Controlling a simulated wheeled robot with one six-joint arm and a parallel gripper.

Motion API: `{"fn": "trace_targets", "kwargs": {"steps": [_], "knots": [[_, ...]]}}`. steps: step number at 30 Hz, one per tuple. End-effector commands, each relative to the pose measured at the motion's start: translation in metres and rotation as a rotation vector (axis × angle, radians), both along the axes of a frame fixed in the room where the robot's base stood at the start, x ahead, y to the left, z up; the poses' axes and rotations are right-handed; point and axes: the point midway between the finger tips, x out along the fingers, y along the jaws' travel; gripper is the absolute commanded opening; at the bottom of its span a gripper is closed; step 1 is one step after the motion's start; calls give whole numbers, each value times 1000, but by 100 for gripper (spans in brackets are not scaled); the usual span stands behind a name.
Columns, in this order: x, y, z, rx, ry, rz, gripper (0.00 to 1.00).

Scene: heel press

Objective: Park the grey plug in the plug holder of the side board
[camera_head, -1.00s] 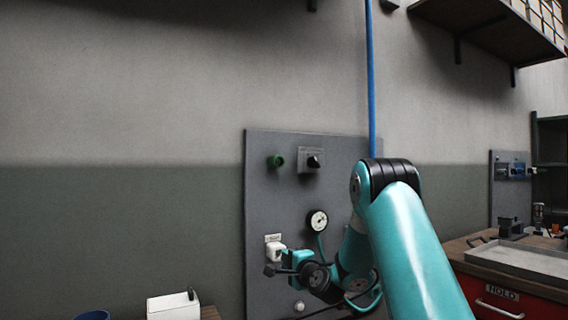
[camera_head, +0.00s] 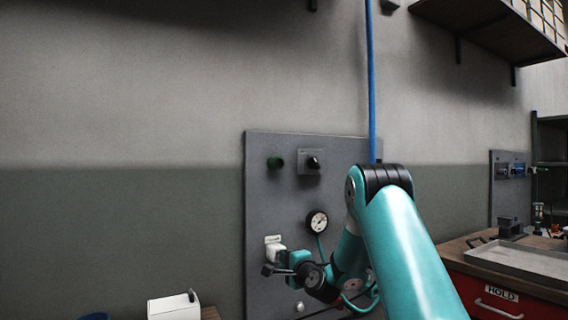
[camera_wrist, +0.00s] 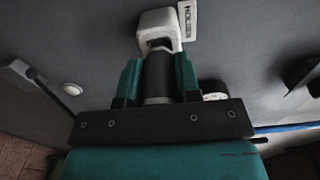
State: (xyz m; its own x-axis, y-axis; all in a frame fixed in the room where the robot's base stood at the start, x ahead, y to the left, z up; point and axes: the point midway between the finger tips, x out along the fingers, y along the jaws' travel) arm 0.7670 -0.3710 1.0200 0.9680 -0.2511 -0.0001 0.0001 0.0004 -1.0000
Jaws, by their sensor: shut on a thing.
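The plug holder (camera_head: 274,250) is a small white socket on the grey side board (camera_head: 262,205). It is large at the top of the wrist view (camera_wrist: 158,22), beside a label reading HOLDER. My gripper (camera_head: 284,262) is right in front of it. In the wrist view, the teal fingers of my gripper (camera_wrist: 158,82) are shut on the dark grey plug (camera_wrist: 158,74) from both sides. The plug's far end meets the holder's mouth and lines up with it. How deep it sits inside cannot be told. In the head view the plug is too small to make out.
A gauge (camera_head: 317,222), a dark green lamp (camera_head: 275,163) and a black knob (camera_head: 313,162) are on the board above. A white box (camera_head: 174,307) stands lower left. A red cabinet (camera_head: 505,296) with a tray (camera_head: 520,259) is at right.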

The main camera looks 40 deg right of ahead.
Motion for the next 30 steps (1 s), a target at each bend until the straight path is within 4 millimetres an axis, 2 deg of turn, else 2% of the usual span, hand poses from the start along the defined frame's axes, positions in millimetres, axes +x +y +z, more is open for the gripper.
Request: {"fn": "trace_targets", "kwargs": {"steps": [21,22,25,30], "knots": [[14,-3,1,0,-1,1,0],[14,-3,1,0,-1,1,38],[14,-3,1,0,-1,0,61],[14,-3,1,0,-1,0,61]]}}
